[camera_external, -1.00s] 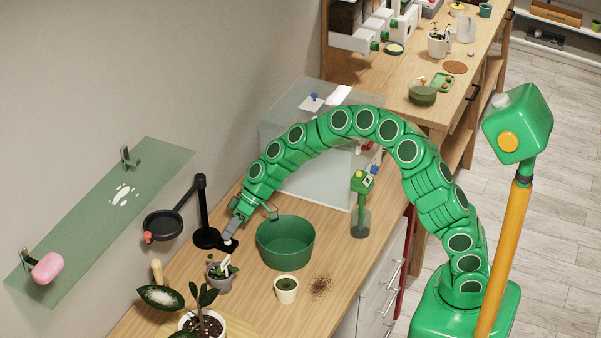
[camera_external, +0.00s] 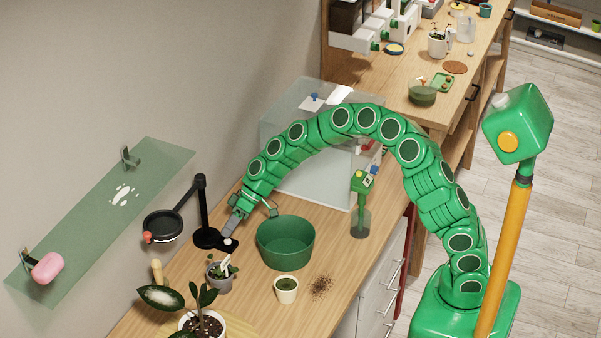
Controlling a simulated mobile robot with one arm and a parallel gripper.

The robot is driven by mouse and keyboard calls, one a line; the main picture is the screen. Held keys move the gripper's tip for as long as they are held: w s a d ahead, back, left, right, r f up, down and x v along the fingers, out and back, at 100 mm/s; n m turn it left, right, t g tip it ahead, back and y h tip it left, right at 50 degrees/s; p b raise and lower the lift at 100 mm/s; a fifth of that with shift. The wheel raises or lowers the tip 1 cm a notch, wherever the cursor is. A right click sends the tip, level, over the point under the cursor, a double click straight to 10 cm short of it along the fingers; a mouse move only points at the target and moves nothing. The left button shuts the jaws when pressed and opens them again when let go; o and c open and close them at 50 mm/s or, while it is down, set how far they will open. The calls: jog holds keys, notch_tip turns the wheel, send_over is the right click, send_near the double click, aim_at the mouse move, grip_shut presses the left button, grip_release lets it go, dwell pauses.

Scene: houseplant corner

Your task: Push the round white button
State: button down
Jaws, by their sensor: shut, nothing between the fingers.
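A small round white button (camera_external: 228,242) sits on a black plate at the foot of the black lamp with a round head (camera_external: 202,205). My gripper (camera_external: 230,232) is shut and empty, pointing down. Its tip is directly at the button in the picture, just above or touching it; I cannot tell which. The tip hides part of the button's upper edge.
A green tub (camera_external: 286,242) stands close to the right of my gripper. A small grey potted plant (camera_external: 219,277) stands just in front of the button. A cream cup (camera_external: 286,290) and spilled soil (camera_external: 321,286) lie further right.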

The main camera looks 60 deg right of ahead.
aim_at(230, 240)
notch_tip(230, 240, up, 6)
dwell(0.8)
